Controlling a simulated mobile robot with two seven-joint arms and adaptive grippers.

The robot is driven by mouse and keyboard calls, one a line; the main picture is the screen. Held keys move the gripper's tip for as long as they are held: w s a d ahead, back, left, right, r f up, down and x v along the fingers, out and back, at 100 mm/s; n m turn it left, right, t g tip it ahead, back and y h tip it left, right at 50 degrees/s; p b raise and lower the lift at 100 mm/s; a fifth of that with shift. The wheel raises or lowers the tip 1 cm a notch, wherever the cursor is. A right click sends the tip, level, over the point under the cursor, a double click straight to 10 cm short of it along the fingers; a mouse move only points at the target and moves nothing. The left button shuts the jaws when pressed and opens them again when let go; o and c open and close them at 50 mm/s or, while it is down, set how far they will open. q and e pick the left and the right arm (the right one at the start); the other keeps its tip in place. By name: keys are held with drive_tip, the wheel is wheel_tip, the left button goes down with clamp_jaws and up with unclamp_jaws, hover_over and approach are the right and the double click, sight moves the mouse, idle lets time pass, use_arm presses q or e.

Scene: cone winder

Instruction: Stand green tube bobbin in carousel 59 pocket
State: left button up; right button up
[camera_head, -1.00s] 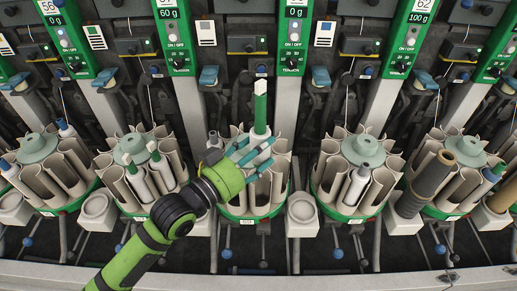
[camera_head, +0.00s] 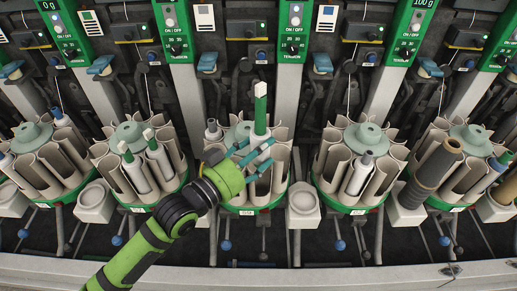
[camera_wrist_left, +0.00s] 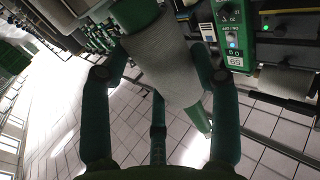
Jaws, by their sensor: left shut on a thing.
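My left gripper (camera_head: 254,160) is shut on the green tube bobbin (camera_head: 260,112). The bobbin is upright in the head view, its white-tipped green end above the fingers. In the left wrist view, the bobbin's grey yarn body (camera_wrist_left: 165,60) sits between the fingers (camera_wrist_left: 160,100). In the head view the gripper overlaps the middle carousel (camera_head: 238,190), which has cream pockets around a pale green hub. The bobbin's lower end is hidden by the fingers, so I cannot tell whether it is in a pocket. The carousel's number is not readable. My right gripper is not in view.
A grey-tipped bobbin (camera_head: 213,130) stands at the middle carousel's left. The left carousel (camera_head: 150,205) holds two white-tipped green bobbins (camera_head: 130,168). The right carousel (camera_head: 352,207) holds a dark-tipped bobbin (camera_head: 360,173). Green panels line the back.

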sight(259, 162)
use_arm(q)
drive_tip(key=shift+f, duration=0.15)
drive_tip(key=shift+f+b, duration=1)
drive_tip(key=shift+f, duration=0.5)
drive_tip(key=o, duration=1.3)
drive_tip(key=shift+r, duration=0.1)
drive_tip(key=shift+c, duration=0.2)
drive_tip(key=shift+s+f, duration=0.1)
drive_tip(key=shift+f, duration=0.2)
drive_tip(key=shift+a, duration=0.1)
drive_tip(key=v, duration=1.1)
drive_tip(key=shift+s+a+r, duration=0.15)
drive_tip(key=shift+s+r, duration=0.25)
drive_tip(key=shift+r, duration=0.1)
